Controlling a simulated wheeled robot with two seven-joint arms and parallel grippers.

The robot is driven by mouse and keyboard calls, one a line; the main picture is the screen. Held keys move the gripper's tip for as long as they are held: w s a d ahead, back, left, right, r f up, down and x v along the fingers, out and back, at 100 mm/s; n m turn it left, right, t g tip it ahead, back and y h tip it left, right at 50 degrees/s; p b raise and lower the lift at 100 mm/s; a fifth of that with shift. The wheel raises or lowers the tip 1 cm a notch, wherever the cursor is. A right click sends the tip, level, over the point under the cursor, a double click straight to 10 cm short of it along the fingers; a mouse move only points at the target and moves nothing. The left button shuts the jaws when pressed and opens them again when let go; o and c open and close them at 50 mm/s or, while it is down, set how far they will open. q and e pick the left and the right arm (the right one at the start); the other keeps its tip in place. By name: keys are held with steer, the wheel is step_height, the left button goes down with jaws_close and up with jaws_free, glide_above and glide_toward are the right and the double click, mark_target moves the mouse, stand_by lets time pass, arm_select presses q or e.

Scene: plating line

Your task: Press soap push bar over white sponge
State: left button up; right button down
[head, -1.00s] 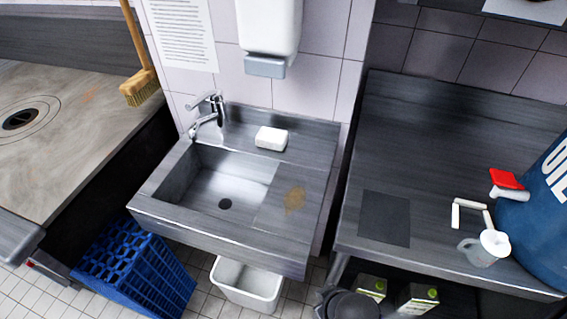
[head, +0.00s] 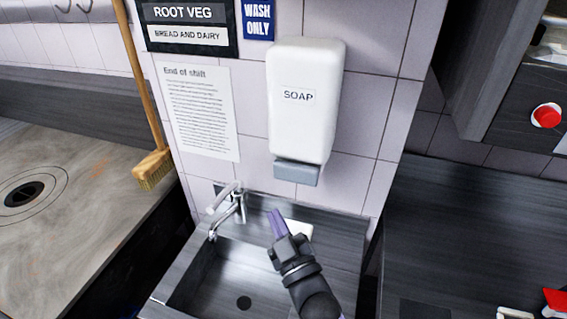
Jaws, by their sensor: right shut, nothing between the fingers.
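The white soap dispenser (head: 304,110) hangs on the tiled wall above the sink, labelled SOAP. Its grey push bar (head: 297,172) sits at its lower front edge. The white sponge (head: 301,228) lies on the sink's back ledge below the dispenser, mostly hidden behind my right gripper. My right gripper (head: 276,217) is shut and empty, with purple fingers pointing up toward the wall. In the picture its tips are below the push bar and a little left of it, apart from it. My left gripper is not in view.
The chrome tap (head: 229,207) stands left of the gripper at the basin (head: 215,275). A broom (head: 153,168) leans at the left. A grey counter (head: 470,230) is at the right, under a wall cabinet. A red button (head: 547,115) shows at upper right.

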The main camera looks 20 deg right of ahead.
steer(key=b, duration=0.4)
glide_toward(281, 170)
steer(key=a+x, duration=0.1)
steer(key=x, duration=0.3)
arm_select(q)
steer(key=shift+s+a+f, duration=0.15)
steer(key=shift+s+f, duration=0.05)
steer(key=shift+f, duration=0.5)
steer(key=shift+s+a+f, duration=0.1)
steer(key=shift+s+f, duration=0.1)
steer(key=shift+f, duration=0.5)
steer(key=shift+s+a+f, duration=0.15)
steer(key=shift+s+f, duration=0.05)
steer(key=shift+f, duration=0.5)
arm_select(e)
steer(key=shift+w+d+r, duration=0.15)
steer(key=shift+w+d, duration=0.15)
steer(key=shift+d, duration=0.25)
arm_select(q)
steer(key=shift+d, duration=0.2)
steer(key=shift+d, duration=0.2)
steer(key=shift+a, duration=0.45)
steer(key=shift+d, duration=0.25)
